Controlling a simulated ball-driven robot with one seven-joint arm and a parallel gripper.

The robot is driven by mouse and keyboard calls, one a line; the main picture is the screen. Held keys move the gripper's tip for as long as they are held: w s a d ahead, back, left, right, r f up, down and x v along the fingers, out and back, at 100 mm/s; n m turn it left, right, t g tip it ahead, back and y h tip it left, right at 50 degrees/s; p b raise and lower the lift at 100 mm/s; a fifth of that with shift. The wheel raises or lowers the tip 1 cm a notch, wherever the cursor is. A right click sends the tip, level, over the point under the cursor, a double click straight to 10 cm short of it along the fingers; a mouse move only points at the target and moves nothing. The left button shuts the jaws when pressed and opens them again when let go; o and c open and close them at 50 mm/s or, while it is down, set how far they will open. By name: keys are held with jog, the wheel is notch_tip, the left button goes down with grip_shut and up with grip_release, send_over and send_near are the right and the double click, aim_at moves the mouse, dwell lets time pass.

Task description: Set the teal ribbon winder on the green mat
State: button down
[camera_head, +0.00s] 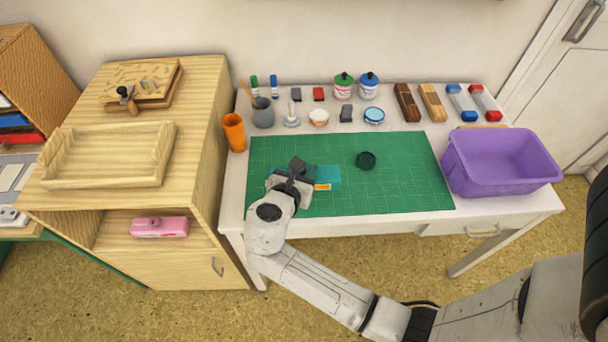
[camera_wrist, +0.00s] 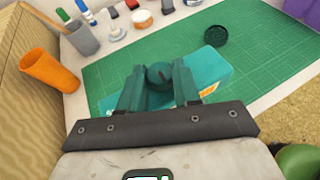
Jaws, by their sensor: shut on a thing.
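The teal ribbon winder (camera_head: 326,178) is a box-like body with an orange and white label on its side. It is over the left part of the green mat (camera_head: 405,175). My gripper (camera_head: 294,170) is shut on it from above. In the wrist view the fingers (camera_wrist: 160,80) close on its dark round knob, and its teal body (camera_wrist: 208,68) reaches out to the right. The fingers and wrist hide part of the winder. I cannot tell whether its underside touches the mat.
A dark green round piece (camera_head: 366,160) lies on the mat. A purple bin (camera_head: 500,180) stands right of the mat; an orange cup (camera_head: 234,132) and grey cup (camera_head: 263,113) stand at the left. Stamping supplies line the back. The mat's right half is clear.

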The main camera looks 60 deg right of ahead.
jog(key=f, duration=0.1)
jog(key=w+d+f, duration=0.1)
jog(key=d+f, duration=0.1)
jog(key=shift+w+d+f, duration=0.15)
jog(key=shift+w+f, duration=0.1)
jog(key=shift+w, duration=0.1)
jog(key=shift+w+d+f, duration=0.1)
jog(key=shift+d+f, duration=0.1)
jog(key=shift+f, duration=1.55)
jog(key=shift+f, duration=0.1)
jog(key=c, duration=0.8)
grip_release()
